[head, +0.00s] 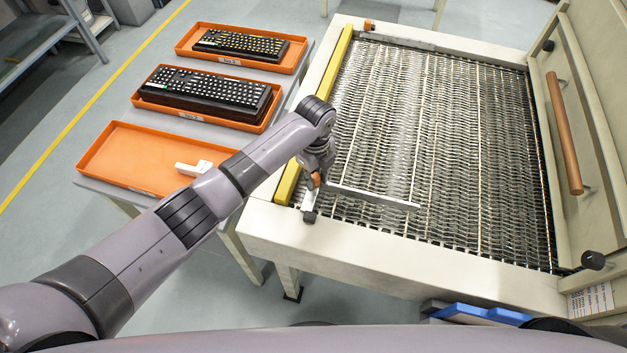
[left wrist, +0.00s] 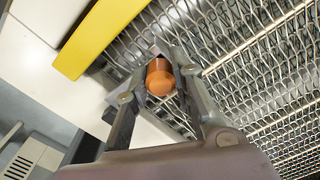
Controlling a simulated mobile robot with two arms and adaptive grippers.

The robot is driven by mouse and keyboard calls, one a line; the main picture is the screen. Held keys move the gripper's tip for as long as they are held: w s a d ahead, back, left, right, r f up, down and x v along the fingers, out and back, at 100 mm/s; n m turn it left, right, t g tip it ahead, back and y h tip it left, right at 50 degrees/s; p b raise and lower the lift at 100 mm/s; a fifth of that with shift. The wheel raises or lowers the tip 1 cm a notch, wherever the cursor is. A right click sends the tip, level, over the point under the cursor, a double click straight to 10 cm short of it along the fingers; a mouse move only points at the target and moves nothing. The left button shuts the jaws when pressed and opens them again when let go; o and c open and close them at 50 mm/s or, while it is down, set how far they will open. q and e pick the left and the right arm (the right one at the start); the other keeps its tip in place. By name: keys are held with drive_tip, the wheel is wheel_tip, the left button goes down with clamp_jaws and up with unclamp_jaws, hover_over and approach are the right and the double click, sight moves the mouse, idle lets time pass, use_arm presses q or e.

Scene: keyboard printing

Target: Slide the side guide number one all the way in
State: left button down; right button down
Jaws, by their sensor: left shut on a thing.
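A side guide, a thin grey metal bar (head: 375,197), reaches from the near left corner of the machine out over the wire mesh belt (head: 440,130). Its orange-brown knob (left wrist: 160,80) shows between my fingers in the left wrist view. My left gripper (head: 314,180) is shut on this knob, at the near end of the yellow strip (head: 287,183). The gripper (left wrist: 160,68) hides part of the guide's mount. Another orange knob (head: 369,25) stands at the far left corner of the belt. No number is readable on either. My right gripper is not in view.
Orange trays stand on a table at the left: an empty-looking one (head: 115,160) with a white object (head: 194,168), and two holding keyboards (head: 205,88) (head: 240,45). A raised cover with a brown handle (head: 564,133) bounds the belt's right side.

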use_arm(q)
drive_tip(key=shift+r, duration=0.1)
drive_tip(key=c, duration=1.5)
unclamp_jaws()
drive_tip(key=shift+o, duration=0.7)
drive_tip(key=shift+r, duration=0.4)
wheel_tip(320, 180, up, 11)
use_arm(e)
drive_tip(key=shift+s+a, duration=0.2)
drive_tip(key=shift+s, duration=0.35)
